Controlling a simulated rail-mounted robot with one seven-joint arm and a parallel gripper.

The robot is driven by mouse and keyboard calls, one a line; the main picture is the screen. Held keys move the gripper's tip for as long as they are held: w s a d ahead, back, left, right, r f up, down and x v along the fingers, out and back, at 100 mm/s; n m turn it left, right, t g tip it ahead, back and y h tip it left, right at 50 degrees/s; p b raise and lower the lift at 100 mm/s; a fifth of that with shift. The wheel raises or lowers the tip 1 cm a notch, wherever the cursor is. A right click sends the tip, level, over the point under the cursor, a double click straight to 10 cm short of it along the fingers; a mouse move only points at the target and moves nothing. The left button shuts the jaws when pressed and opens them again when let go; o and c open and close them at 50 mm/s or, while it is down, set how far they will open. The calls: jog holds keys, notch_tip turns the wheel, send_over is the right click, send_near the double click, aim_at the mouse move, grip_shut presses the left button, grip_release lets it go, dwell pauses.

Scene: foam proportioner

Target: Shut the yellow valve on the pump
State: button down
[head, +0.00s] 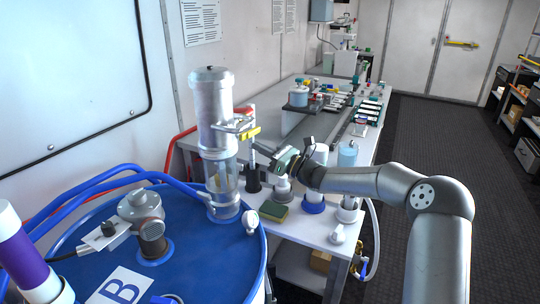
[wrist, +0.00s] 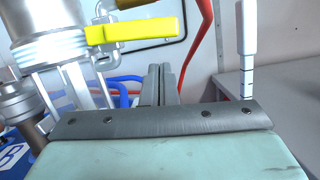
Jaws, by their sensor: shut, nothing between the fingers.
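The yellow valve (head: 250,133) has a bar-like handle on the right side of the upright metal and clear cylinder pump (head: 213,110). In the wrist view the yellow handle (wrist: 135,33) lies roughly level across the upper left, beside a ribbed metal collar (wrist: 48,50). My gripper (head: 257,146) is just right of and slightly below the handle in the head view.
A red-handled part (head: 244,110) sits just above the yellow valve. A blue drum (head: 200,262) with blue hoses stands below the pump. A white-and-grey rod (wrist: 247,50) stands right of my fingers.

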aim_at(250, 133)
jog(key=shift+r, duration=1)
jog(key=shift+w+d+r+n+g+b, duration=0.1)
jog(key=shift+w+r+n+g+b, duration=0.1)
jog(key=shift+r+n, duration=0.35)
jog(key=shift+w+d+r+n+g+b, duration=0.1)
jog(key=shift+r+n+g+b, duration=0.1)
jog(key=shift+r+n, duration=0.3)
jog(key=shift+f, duration=0.1)
jog(key=shift+f, duration=0.1)
